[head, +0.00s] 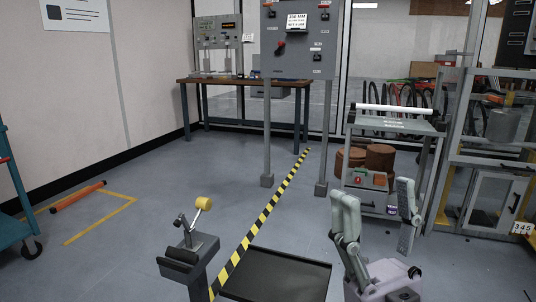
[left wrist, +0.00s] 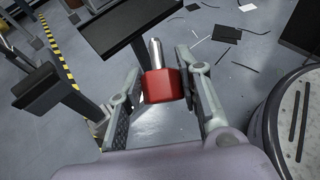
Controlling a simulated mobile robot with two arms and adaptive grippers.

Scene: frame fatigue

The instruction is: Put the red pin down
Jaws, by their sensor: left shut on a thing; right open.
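The red pin (left wrist: 160,86) shows in the left wrist view as a red block with a silver metal shaft pointing up and away. My left gripper (left wrist: 160,72) is shut on its red part, with one finger on each side. The left gripper is not in the head view, and neither is the pin. My right gripper (head: 376,200) is in the head view at the lower right. Its two fingers are wide apart with nothing between them.
A black tray (head: 275,277) stands at the bottom centre, beside a grey stand with a yellow knob (head: 204,203). A grey cart (head: 398,125) bears a white tube. An orange bar (head: 78,196) lies on the floor at left. Dark scraps (left wrist: 227,34) litter the floor. Open floor lies at centre-left.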

